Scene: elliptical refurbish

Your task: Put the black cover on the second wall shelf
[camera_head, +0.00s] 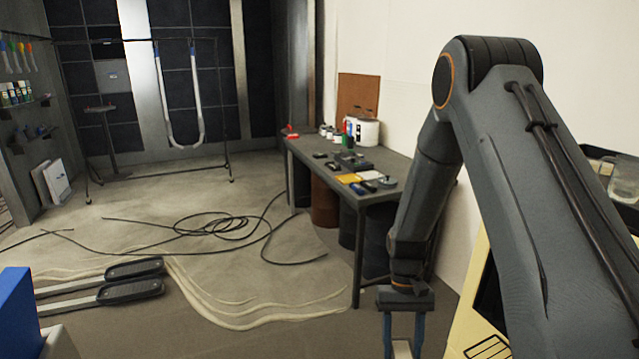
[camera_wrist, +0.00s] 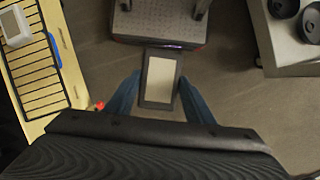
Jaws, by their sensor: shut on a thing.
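My gripper (camera_head: 403,335) points down at the lower middle of the head view, with its fingertips cut off by the bottom edge. In the wrist view my gripper (camera_wrist: 160,98) is shut on a dark-rimmed rectangular piece (camera_wrist: 160,80) with a pale face. This piece may be the black cover, but I cannot tell for sure. A pale bit of it shows between the fingers in the head view (camera_head: 402,349). Wall shelves hang at the far left: an upper shelf (camera_head: 28,104) with small bottles, and a lower shelf (camera_head: 35,136) with dark items.
A workbench (camera_head: 375,203) with tools and cans stands along the right wall. Black cables (camera_head: 235,228) lie on the floor. Two long pieces with dark ends (camera_head: 130,291) are at the lower left. A wheeled rack (camera_head: 228,115) stands at the back.

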